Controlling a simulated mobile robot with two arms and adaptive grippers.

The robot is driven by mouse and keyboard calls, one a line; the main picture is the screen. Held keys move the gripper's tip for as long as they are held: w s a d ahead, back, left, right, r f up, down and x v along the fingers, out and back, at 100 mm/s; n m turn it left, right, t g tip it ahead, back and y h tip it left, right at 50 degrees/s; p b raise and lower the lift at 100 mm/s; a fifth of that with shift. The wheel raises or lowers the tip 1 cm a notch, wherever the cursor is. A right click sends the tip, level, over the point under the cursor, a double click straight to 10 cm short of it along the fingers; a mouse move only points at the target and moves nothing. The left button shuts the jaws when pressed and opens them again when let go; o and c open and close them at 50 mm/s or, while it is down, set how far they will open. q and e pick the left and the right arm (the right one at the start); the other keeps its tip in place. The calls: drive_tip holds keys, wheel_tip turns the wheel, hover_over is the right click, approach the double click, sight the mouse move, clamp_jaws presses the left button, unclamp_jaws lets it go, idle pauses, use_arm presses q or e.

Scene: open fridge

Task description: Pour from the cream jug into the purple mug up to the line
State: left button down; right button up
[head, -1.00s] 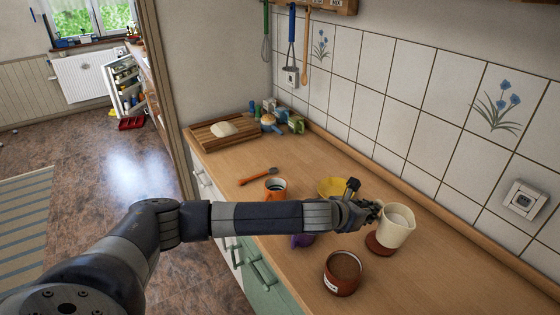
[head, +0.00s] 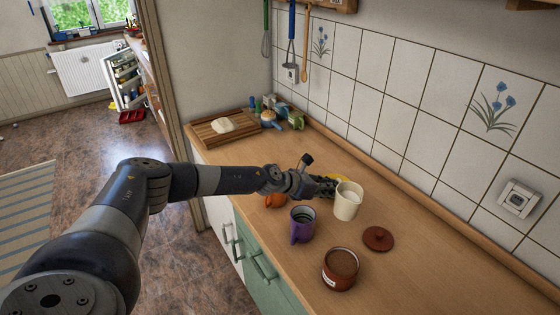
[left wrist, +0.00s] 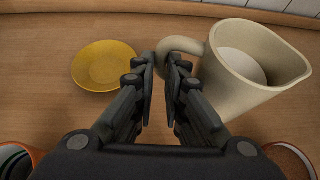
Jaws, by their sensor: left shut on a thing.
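The cream jug (head: 348,201) is upright, with pale contents showing inside; it also shows in the left wrist view (left wrist: 262,70). My left gripper (head: 328,187) is shut on its handle, and the fingers close on the handle in the left wrist view (left wrist: 163,75). The purple mug (head: 302,228) stands upright on the counter, to the left and nearer than the jug. Its inside shows a darker band, but I cannot make out the line or any liquid. I cannot tell whether the jug is clear of the counter. My right gripper is out of view.
A brown lid (head: 378,239) and an open brown jar (head: 341,270) are on the counter (head: 440,270) nearer me. A yellow plate (left wrist: 106,65) lies beyond the gripper. An orange mug (head: 274,201) is partly hidden by my arm. The right of the counter is clear.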

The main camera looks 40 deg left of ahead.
use_arm(q)
drive_tip(key=s+a+r+t+y+p, duration=0.1)
drive_tip(key=s+a+p, duration=0.1)
drive_tip(key=a, duration=1.5)
drive_tip(key=shift+r+m, duration=0.4)
